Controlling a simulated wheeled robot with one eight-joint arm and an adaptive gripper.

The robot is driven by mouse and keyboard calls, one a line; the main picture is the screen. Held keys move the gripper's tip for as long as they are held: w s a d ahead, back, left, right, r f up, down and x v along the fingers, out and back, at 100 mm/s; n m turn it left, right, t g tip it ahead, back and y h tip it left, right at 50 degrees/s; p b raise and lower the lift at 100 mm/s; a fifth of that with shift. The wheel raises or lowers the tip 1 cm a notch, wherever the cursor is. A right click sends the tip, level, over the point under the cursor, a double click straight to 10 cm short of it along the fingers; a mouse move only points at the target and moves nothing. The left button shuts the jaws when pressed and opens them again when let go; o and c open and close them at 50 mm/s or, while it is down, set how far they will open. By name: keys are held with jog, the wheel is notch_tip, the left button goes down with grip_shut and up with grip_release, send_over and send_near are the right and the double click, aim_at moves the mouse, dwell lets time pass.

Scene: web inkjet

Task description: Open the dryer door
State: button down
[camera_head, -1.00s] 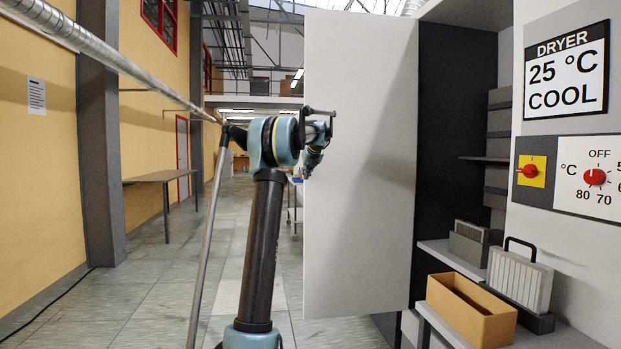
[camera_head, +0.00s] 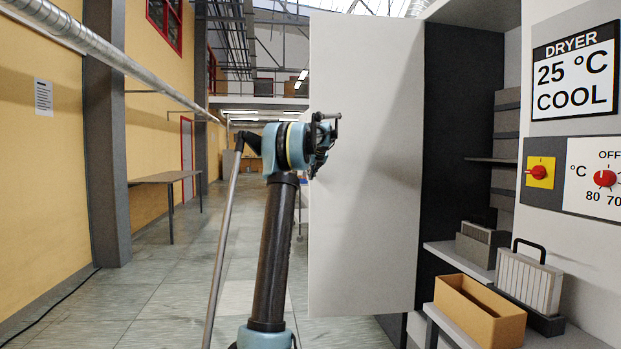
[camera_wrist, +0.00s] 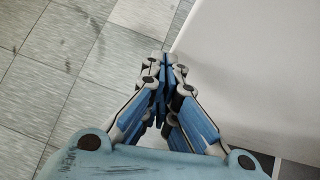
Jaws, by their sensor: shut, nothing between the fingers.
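The dryer door (camera_head: 370,160) is the tall white panel at the centre of the head view. It stands swung open, at an angle to the dark dryer interior (camera_head: 458,130). My gripper (camera_head: 318,165) is at the door's free left edge, partly hidden behind my own wrist. In the wrist view my gripper (camera_wrist: 168,62) is shut and empty, its fingertips together beside the edge of the white door panel (camera_wrist: 255,70). I cannot tell whether the fingers touch the panel. No handle is clearly visible.
The control panel (camera_head: 590,178) and display (camera_head: 575,72) are at the right. Open floor (camera_head: 160,300) lies to the left, with a table (camera_head: 168,178) along the yellow wall.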

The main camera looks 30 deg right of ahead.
jog(key=s+a+r, duration=0.4)
jog(key=s+r, duration=0.3)
jog(key=s, duration=0.2)
jog(key=shift+s+a, duration=0.15)
jog(key=shift+s, duration=0.15)
